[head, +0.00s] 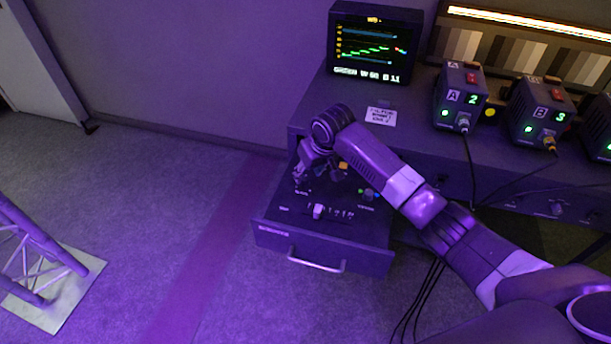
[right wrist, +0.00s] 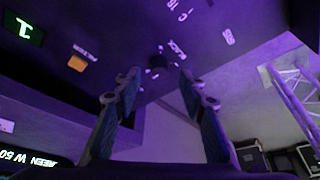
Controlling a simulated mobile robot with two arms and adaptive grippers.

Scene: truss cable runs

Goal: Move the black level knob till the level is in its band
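The black level knob (right wrist: 157,62) is a small dark round knob on the panel, beside a white label that seems to read BLACK, in the right wrist view. My right gripper (right wrist: 158,80) is open, its two fingers on either side of the knob; I cannot tell whether they touch it. In the head view my right gripper (head: 301,175) is over the left part of the pulled-out drawer panel and hides the knob. The monitor (head: 375,45) shows a rising green trace, coloured lines and text that looks like GREEN W 60 B 11. My left gripper is not in view.
The drawer (head: 275,237) has a front handle, a white lever (head: 318,211) and an orange button (right wrist: 77,63). Camera boxes A (head: 461,95) and B (head: 540,112) stand on the desk with hanging cables. A truss (head: 35,245) stands at left; floor between is clear.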

